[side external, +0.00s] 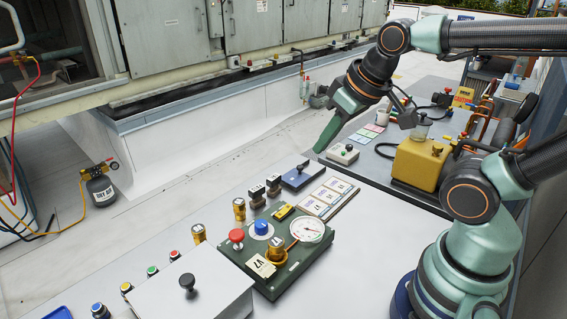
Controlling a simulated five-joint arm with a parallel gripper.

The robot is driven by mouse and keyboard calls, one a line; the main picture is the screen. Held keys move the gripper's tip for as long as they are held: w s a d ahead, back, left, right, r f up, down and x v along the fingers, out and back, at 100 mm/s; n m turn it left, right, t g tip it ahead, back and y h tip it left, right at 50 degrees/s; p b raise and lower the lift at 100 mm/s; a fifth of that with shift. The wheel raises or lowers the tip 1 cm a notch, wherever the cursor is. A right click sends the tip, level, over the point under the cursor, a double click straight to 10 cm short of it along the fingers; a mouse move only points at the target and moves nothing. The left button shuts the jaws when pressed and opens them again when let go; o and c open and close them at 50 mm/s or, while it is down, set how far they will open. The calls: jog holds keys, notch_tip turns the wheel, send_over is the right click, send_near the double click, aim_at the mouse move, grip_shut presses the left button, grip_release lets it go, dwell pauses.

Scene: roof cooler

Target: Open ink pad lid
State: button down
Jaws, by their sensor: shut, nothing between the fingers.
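What looks like the ink pad is a flat blue box (298,178) on the grey bench, in the middle of the side external view. My gripper (322,147) is shut and empty. It points down and left, its tip above and right of the blue box in the picture and apart from it. The tip is close to a small pale box with a knob (342,154); I cannot tell whether they touch.
Small dark stamps (257,196) stand left of the blue box. A card with printed labels (327,197) lies right of it. A green panel with a gauge (283,250) sits in front. A yellow pump (418,163) stands at right. A grey box with a black knob (190,290) is front left.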

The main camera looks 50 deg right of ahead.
jog(key=c, duration=1.1)
grip_release()
jog(key=o, duration=0.4)
jog(key=shift+w+d+r, duration=0.1)
jog(key=shift+w, duration=0.15)
jog(key=n+g, duration=0.6)
jog(key=n, duration=0.3)
send_over(300, 166)
notch_tip(300, 166, down, 10)
notch_tip(300, 166, down, 12)
jog(key=shift+r, duration=0.1)
grip_shut()
